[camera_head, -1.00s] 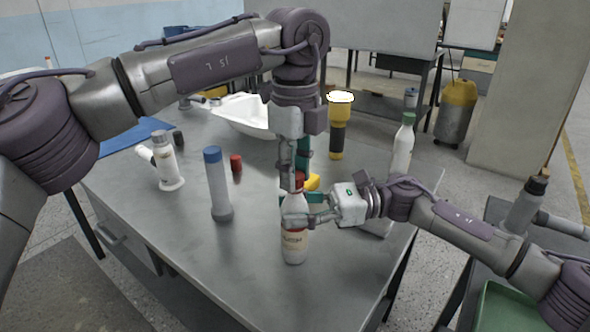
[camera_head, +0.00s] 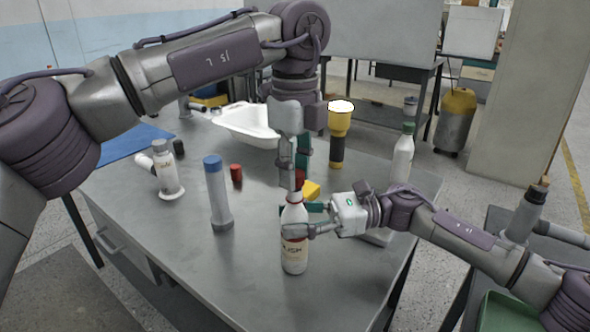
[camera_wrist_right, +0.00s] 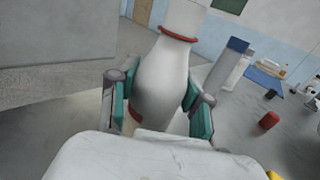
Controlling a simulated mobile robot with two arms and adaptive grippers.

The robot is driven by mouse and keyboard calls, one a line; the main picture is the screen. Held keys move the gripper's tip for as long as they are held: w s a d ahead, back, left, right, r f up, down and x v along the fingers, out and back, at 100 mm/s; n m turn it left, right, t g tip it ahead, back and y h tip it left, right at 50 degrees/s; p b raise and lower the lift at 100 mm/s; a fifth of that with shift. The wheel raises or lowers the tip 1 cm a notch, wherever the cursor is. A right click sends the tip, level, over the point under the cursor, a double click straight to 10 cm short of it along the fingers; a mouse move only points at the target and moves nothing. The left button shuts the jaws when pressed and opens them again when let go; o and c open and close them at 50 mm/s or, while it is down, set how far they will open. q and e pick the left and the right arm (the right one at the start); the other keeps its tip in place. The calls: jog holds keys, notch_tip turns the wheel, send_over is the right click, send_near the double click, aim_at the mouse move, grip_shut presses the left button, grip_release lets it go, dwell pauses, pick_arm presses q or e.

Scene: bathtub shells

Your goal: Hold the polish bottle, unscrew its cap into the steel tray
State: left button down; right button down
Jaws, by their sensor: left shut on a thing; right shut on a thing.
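The polish bottle (camera_head: 295,253) is white with a label and stands upright near the front of the metal table. My right gripper (camera_head: 300,222) is shut around its body from the right. In the right wrist view the bottle (camera_wrist_right: 162,85) sits between the green finger pads, with a red ring on its neck. My left gripper (camera_head: 294,172) points down above the bottle, shut on the red cap (camera_head: 299,181). I cannot tell whether the cap touches the neck. A pale edge behind my right gripper (camera_head: 378,238) may be the steel tray, mostly hidden.
A white tub shell (camera_head: 245,122) lies at the back. A blue-capped cylinder (camera_head: 217,195), a white spray bottle (camera_head: 167,175) and a red cap-like piece (camera_head: 236,172) stand to the left. A yellow torch (camera_head: 338,135) and a green-capped bottle (camera_head: 402,160) stand behind right.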

pick_arm(q)
jog(key=shift+r, duration=2)
pick_arm(e)
jog(key=shift+c, duration=2.1)
grip_release()
